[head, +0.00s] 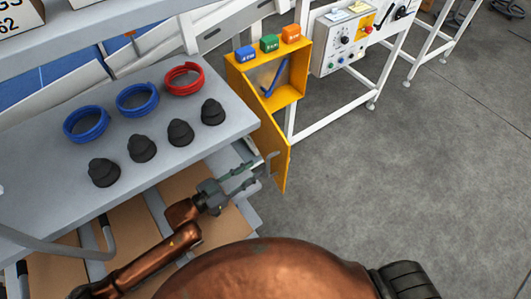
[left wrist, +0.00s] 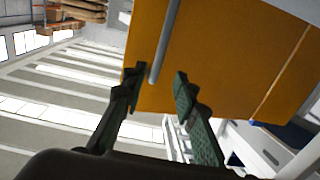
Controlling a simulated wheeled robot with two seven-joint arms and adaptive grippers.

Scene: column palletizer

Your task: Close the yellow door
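The yellow door (head: 272,148) hangs open from the front of the yellow cabinet (head: 241,79), whose interior shows a blue item (head: 275,78). In the left wrist view the door (left wrist: 225,60) fills the upper middle, with a grey bar handle (left wrist: 166,38) on it. My left gripper (head: 257,172) is at the door's handle side, beside the table. In the left wrist view its fingers (left wrist: 155,78) are apart, and the handle's lower end shows between their tips. Contact with the handle cannot be told. My right gripper is not in view.
Blue, green and orange boxes (head: 269,43) sit on the cabinet. A control panel (head: 350,40) stands behind. The floor at right (head: 430,170) is clear.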

